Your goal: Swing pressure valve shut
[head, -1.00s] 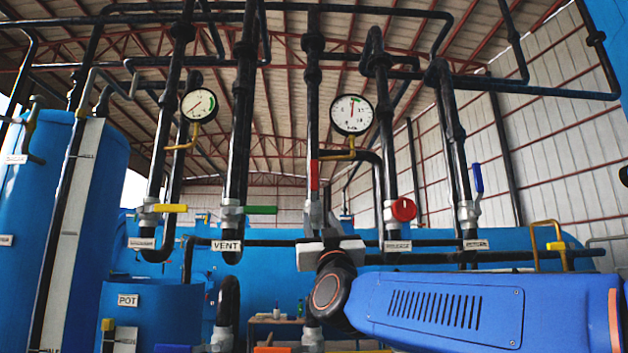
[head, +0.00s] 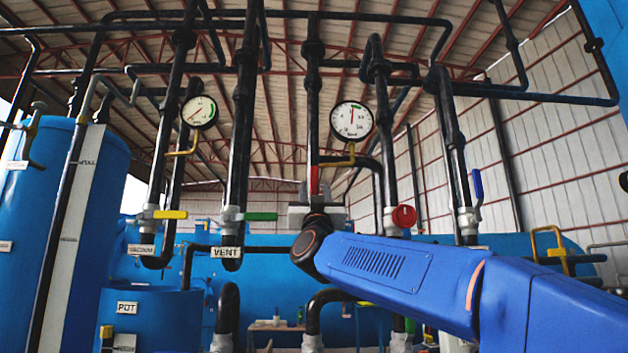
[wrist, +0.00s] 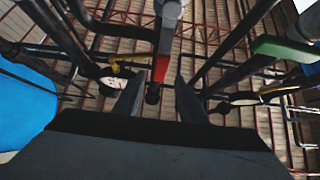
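A red lever handle (head: 315,181) stands upright along the middle black pipe, below the right gauge. I take it to be the pressure valve, but its label is hidden behind my arm. My gripper (head: 317,212) is at the lower part of this handle and covers the valve body. In the wrist view the red handle (wrist: 160,68) lies between the two spread fingers of my gripper (wrist: 158,98). Gaps show on both sides of the handle, so the fingers look open and not clamped on it.
A green handle (head: 259,216) on the VENT pipe and a yellow handle (head: 170,214) lie to the left. A round red handle (head: 404,216) and an upright blue lever (head: 477,183) are to the right. A gauge (head: 351,121) hangs above right.

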